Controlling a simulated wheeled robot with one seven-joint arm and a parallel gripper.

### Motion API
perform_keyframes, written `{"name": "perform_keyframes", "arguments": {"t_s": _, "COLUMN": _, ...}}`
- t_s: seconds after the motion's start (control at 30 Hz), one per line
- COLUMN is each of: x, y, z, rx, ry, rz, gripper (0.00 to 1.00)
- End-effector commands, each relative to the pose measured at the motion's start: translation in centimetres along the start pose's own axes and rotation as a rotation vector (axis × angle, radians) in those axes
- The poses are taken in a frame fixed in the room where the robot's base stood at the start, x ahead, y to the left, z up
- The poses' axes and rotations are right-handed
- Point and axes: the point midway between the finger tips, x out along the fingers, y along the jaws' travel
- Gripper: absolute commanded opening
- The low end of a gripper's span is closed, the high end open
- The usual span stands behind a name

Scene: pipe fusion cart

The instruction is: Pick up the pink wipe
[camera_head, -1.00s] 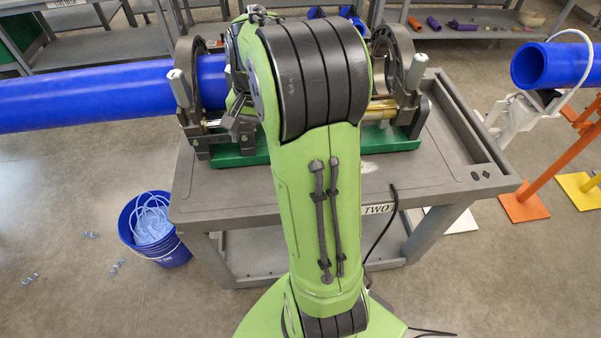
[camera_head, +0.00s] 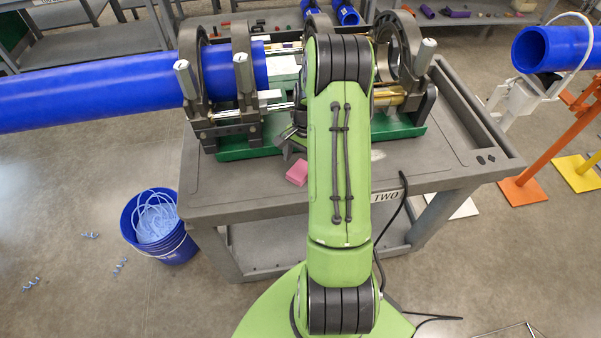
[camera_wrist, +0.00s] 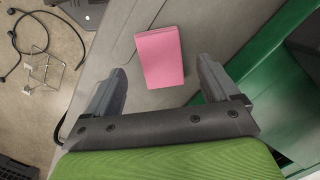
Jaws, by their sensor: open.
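The pink wipe (camera_head: 297,173) is a small flat pink block lying on the grey cart top (camera_head: 240,192), in front of the green machine base, just left of my arm in the head view. In the wrist view the pink wipe (camera_wrist: 160,57) lies ahead of and between the fingers, apart from both. My gripper (camera_wrist: 155,82) is open and empty, its two grey fingers spread wider than the wipe. In the head view my arm hides part of the gripper, and some dark gripper parts (camera_head: 290,138) show just above the wipe.
The green fusion machine base (camera_head: 250,150) with clamp rings (camera_head: 243,80) holds a long blue pipe (camera_head: 90,90) behind the wipe. A blue bucket (camera_head: 160,245) stands on the floor to the left. The cart top's front left is clear.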

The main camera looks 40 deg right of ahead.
Motion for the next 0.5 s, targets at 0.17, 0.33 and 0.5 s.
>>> {"name": "perform_keyframes", "arguments": {"t_s": 0.17, "x": 2.9, "y": 0.0, "z": 0.0, "rx": -0.001, "ry": -0.002, "rz": 0.001, "gripper": 0.88}}
{"name": "perform_keyframes", "arguments": {"t_s": 0.33, "x": 2.9, "y": 0.0, "z": 0.0, "rx": -0.001, "ry": 0.001, "rz": -0.001, "gripper": 0.88}}
{"name": "perform_keyframes", "arguments": {"t_s": 0.5, "x": 2.9, "y": 0.0, "z": 0.0, "rx": -0.001, "ry": 0.0, "rz": -0.001, "gripper": 0.7}}
